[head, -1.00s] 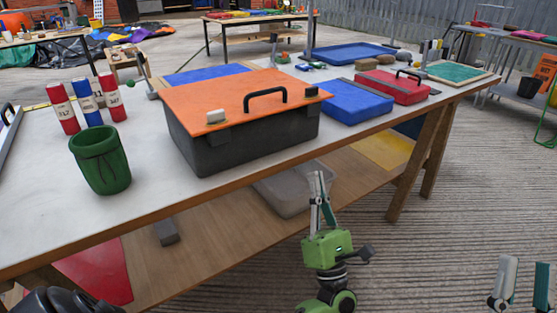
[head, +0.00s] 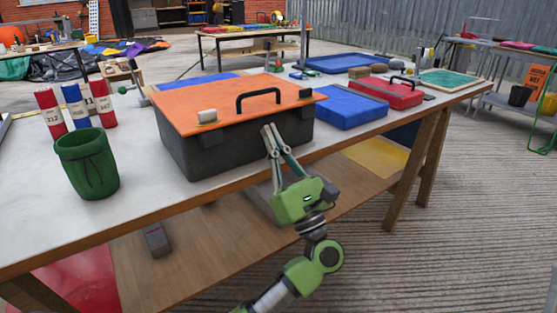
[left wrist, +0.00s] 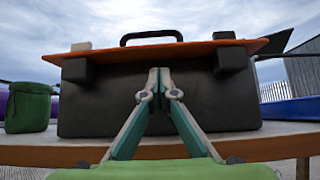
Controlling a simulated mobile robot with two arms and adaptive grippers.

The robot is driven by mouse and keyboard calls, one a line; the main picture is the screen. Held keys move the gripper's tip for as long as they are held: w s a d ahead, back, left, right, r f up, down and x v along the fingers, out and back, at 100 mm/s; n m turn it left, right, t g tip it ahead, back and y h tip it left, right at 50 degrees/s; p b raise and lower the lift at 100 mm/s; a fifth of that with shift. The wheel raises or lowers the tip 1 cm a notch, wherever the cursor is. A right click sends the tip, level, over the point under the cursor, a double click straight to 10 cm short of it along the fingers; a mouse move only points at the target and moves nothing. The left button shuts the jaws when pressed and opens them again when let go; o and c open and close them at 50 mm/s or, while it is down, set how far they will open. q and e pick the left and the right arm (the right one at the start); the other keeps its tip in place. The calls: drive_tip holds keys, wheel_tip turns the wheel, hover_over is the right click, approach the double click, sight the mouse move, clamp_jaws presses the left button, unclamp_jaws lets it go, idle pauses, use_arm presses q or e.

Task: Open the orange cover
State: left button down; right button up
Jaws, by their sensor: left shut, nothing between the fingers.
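The orange cover (head: 240,100) lies flat and closed on a dark grey box (head: 190,150) on the table. My left gripper (head: 268,130) is shut and empty, in front of the box's front wall and below the cover's front edge. In the left wrist view the shut fingertips (left wrist: 159,72) show against the dark front wall, under the orange edge (left wrist: 200,50) and the handle (left wrist: 152,36). I cannot tell whether they touch the wall. My right gripper is not in view.
A green pot (head: 87,165) stands left of the box, with red and blue cylinders (head: 75,105) behind it. A blue case (head: 345,105) and a red case (head: 385,92) lie to the right. The table's wooden front edge (head: 140,220) runs below the box.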

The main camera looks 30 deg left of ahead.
use_arm(q)
drive_tip(key=shift+r, duration=1)
